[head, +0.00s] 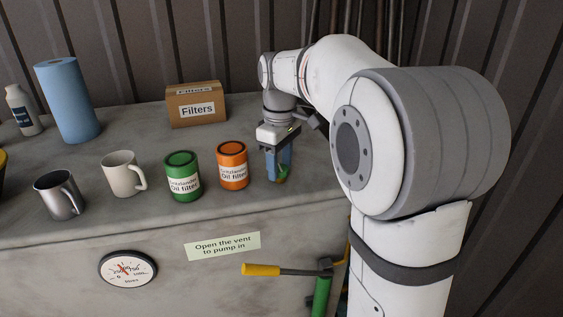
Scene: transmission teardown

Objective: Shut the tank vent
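My gripper (279,160) points down at the right end of the grey counter top, just right of the orange oil filter can. A small blue thing with a greenish lower end (281,172) shows at its fingertips. It may be the vent, but its shape is partly hidden by the fingers, and I cannot tell whether they are closed on it or only around it. A lever with a yellow grip (262,270) sticks out to the left below the counter's front edge, by a green upright pipe (321,296). A sign (222,246) reads "Open the vent to pump in".
An orange can (232,165) and a green can (183,176) stand close left of my gripper. Further left are a white mug (122,175), a metal mug (59,195) and a blue roll (68,100). A Filters box (197,104) stands behind. A dial gauge (128,268) is on the front.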

